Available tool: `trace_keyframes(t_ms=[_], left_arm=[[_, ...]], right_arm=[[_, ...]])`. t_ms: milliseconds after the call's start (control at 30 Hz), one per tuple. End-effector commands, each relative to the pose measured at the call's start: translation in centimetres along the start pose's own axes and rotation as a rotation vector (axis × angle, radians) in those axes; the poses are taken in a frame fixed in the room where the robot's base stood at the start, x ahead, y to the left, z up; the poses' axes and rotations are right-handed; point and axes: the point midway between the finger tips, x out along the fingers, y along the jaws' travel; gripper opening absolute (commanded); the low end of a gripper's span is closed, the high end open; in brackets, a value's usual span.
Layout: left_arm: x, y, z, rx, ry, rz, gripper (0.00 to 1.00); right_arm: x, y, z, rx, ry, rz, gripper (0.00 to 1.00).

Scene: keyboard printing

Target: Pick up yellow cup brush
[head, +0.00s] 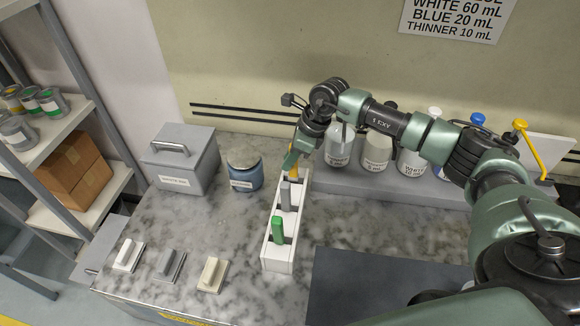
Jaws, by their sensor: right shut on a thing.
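A yellow cup brush (293,172) shows as a small yellow strip at the far end of the white holder (277,266), partly covered by my right gripper. My right gripper (291,163) reaches down over the holder's back end and is shut on the yellow brush. The brush's lower part is hidden, so I cannot tell whether it is clear of its slot. A grey-handled brush (285,194) stands in the middle of the holder and a green-handled brush (278,232) in the front slot. My left gripper is not in view.
A grey lidded box (181,160) and a blue jar (245,176) stand left of the holder. Several bottles with pumps line the shelf at the right, behind my arm. Three handled blocks (212,274) lie front left. A dark mat (370,285) lies right of the holder.

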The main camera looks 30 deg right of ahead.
Motion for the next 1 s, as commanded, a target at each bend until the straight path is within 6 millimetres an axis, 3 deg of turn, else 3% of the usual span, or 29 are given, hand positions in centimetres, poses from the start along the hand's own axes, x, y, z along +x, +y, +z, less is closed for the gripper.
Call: trace_keyframes(t_ms=[400, 700, 1000], left_arm=[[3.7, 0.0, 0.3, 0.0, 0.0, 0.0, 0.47], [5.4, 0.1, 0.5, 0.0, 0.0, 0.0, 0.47], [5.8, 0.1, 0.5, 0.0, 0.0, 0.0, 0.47]], right_arm=[[-7.9, -0.1, 3.4, -0.003, -0.004, -0.006, 0.0], [-13.5, 0.0, 5.7, -0.003, -0.003, -0.003, 0.0], [-15.7, 0.0, 6.5, -0.001, 0.0, 0.0, 0.0]])
